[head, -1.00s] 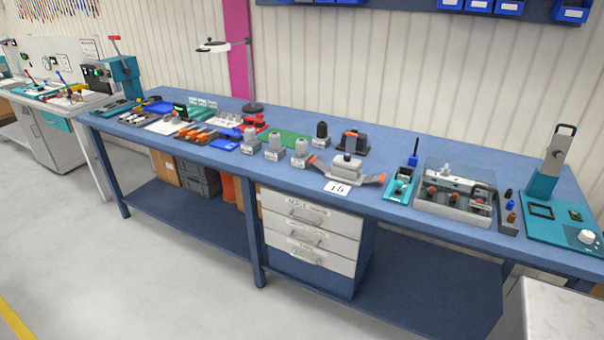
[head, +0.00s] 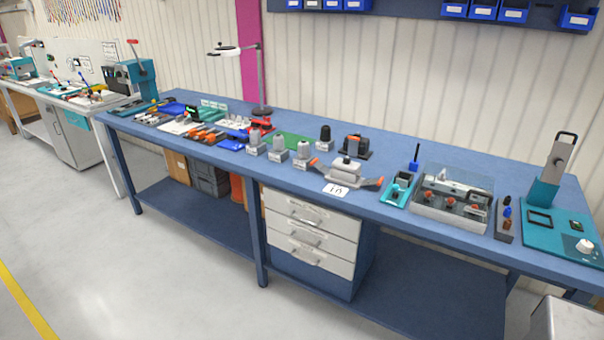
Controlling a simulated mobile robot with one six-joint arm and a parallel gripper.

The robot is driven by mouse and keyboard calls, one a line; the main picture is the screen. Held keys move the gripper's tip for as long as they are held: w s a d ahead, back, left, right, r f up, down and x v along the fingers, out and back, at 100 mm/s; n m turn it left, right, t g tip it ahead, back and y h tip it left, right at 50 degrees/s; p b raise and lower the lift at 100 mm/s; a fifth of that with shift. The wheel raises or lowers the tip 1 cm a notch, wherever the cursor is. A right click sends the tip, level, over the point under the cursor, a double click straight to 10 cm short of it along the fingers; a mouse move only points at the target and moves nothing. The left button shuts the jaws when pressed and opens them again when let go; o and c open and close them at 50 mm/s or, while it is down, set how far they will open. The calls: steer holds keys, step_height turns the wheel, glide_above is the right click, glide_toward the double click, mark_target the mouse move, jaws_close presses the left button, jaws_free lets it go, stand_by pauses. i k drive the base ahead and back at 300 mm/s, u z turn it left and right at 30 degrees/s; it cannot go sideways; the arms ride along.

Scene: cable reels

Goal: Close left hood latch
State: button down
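A grey connector hood (head: 346,166) sits on its base near the front edge of the blue bench, right of centre. Its left latch (head: 316,164) is a lever with an orange tip, sticking out to the left of the hood. My gripper is not in view.
Grey connector hoods (head: 278,150) stand left of the hood, and a dark one with orange levers (head: 355,146) stands behind it. A teal fixture (head: 398,190) and a clear-lidded box (head: 451,199) are to its right. White drawers (head: 311,234) sit below. The floor (head: 150,270) in front is clear.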

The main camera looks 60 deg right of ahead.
mark_target(316, 164)
steer(key=z, duration=0.15)
steer(key=i, duration=0.95)
steer(key=u, duration=0.1)
